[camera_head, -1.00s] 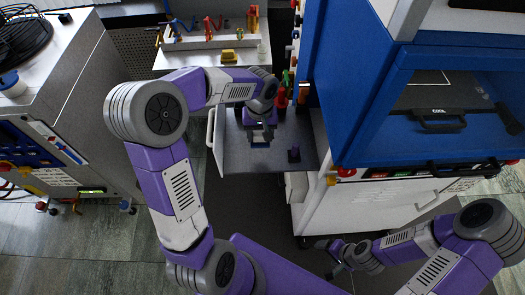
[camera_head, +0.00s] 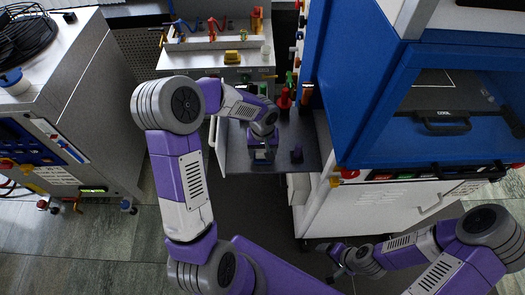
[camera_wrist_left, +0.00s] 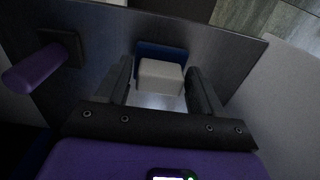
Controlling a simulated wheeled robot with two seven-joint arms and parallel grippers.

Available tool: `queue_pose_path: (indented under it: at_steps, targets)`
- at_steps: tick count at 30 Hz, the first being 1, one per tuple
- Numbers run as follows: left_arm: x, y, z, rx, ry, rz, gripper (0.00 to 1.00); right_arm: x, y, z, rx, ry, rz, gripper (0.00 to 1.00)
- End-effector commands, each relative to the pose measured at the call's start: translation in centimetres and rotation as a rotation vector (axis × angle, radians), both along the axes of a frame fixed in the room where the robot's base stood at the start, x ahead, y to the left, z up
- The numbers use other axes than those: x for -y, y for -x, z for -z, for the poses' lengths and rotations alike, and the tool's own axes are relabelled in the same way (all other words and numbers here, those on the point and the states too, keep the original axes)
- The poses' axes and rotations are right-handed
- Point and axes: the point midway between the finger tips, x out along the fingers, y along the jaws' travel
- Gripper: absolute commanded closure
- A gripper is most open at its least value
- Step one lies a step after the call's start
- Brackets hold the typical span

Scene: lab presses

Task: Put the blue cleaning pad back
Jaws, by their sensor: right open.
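The blue cleaning pad (camera_wrist_left: 148,48) shows in the left wrist view as a blue plate behind a pale block (camera_wrist_left: 160,75). It sits at the grey shelf surface (camera_wrist_left: 232,57). My left gripper (camera_wrist_left: 162,88) is open, with one finger on each side of the pale block and a gap beside it. In the head view my left gripper (camera_head: 262,155) is low over the grey shelf and hides most of the pad. My right gripper (camera_head: 335,274) is small and dark at the bottom, away from the shelf, and open.
A purple peg with a dark base (camera_head: 297,153) stands on the shelf, right of my left gripper. Red and green bottles (camera_head: 285,98) stand behind. A blue and white press cabinet (camera_head: 375,125) rises close on the right. A white rack (camera_head: 215,42) is at the back.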

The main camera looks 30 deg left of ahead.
Motion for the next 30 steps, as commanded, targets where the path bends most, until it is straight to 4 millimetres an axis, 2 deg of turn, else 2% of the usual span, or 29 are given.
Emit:
queue_pose_path:
  at_steps: [3,11,14,17,24,30]
  targets:
    - [0.0,0.0,0.0,0.000,0.000,0.000,0.20,0.0,0.0,0.0,0.000,0.000,0.000,0.20]
    - [0.0,0.0,-0.2,0.000,0.000,0.001,0.20,0.0,0.0,0.0,0.000,0.000,0.000,0.20]
    - [0.0,-0.1,-0.9,0.003,-0.002,0.001,0.20,0.0,0.0,-0.1,0.000,0.000,0.000,0.20]
    - [0.0,-0.1,-2.5,0.005,-0.002,0.000,0.20,0.0,0.0,-0.4,0.000,0.000,0.000,0.20]
    - [0.1,-0.1,-7.8,0.005,-0.001,-0.001,0.20,0.0,0.0,-1.0,0.000,0.000,0.000,0.20]
    - [0.1,-0.1,-10.9,0.003,-0.001,0.000,0.20,0.0,0.0,-1.3,0.000,0.000,0.000,0.20]
